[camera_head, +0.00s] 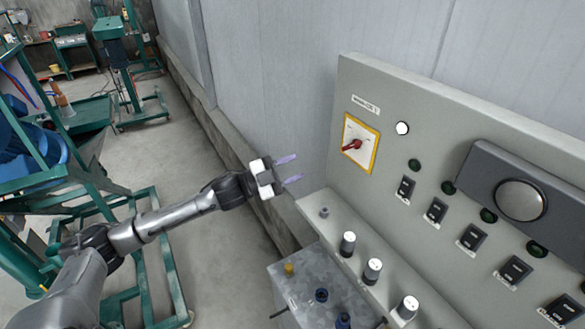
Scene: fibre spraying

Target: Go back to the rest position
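My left arm reaches in from the lower left. Its gripper (289,169) is open and empty, with two pale purple fingers spread apart, pointing right. It hangs in the air beside the left edge of the grey control panel (358,88) and touches nothing that I can see. The panel carries a red rotary switch (352,145) on a yellow-edged white plate, to the right of the gripper. My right gripper is not in view.
Black rocker switches (437,211) and a large round dial (520,200) sit on the panel. White-topped knobs (372,270) line the ledge below, above a metal box (300,283). Green metal frames (165,255) stand at left. Grey floor (215,260) lies open between.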

